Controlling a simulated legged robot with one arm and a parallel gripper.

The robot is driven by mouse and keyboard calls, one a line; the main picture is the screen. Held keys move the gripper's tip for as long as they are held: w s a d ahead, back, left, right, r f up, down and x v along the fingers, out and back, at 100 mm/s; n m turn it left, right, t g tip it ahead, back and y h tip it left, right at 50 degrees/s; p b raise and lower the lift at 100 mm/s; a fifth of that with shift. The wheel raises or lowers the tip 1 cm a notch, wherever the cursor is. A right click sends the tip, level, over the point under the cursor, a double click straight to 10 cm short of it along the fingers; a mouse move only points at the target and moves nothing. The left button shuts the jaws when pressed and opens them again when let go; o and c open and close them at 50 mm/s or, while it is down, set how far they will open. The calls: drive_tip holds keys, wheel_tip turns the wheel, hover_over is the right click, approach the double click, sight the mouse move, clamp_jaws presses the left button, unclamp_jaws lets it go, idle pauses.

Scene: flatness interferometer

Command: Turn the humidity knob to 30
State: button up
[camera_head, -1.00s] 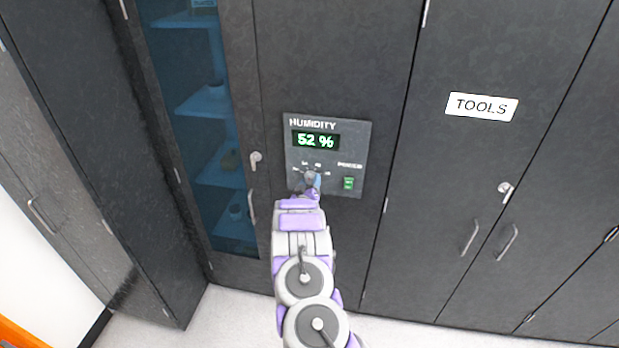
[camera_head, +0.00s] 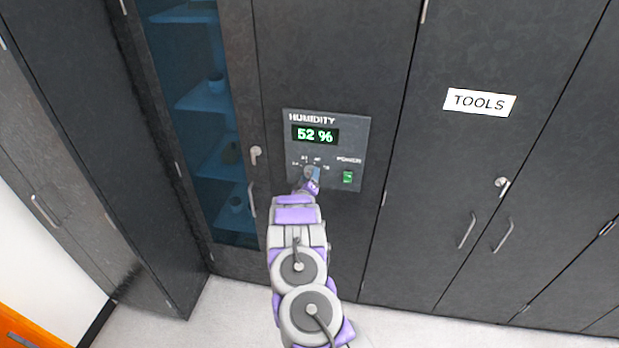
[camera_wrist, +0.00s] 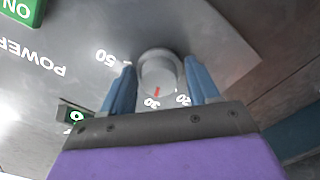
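The humidity knob (camera_wrist: 160,70) is a round grey dial in the wrist view. Its red mark points down in that picture, towards the printed 30 and close to it. The 20 and 50 labels also show. My gripper (camera_wrist: 160,75) has one blue finger on each side of the knob, apart, with what look like thin gaps; contact is hard to judge. In the head view my gripper (camera_head: 312,178) covers most of the knob at the humidity panel (camera_head: 345,150). The display (camera_head: 316,135) reads 52 %.
A green power switch (camera_head: 348,177), marked ON in the wrist view (camera_wrist: 22,10), sits beside the knob. A glass-fronted cabinet (camera_head: 205,130) with a handle is at left. Dark doors with a TOOLS sign (camera_head: 480,102) are at right. Pale floor lies below.

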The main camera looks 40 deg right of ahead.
drive_tip(key=shift+o, duration=0.8)
drive_tip(key=shift+a, duration=0.1)
drive_tip(key=b+v, duration=0.1)
drive_tip(key=v, duration=1.6)
drive_tip(key=shift+a+f, duration=0.1)
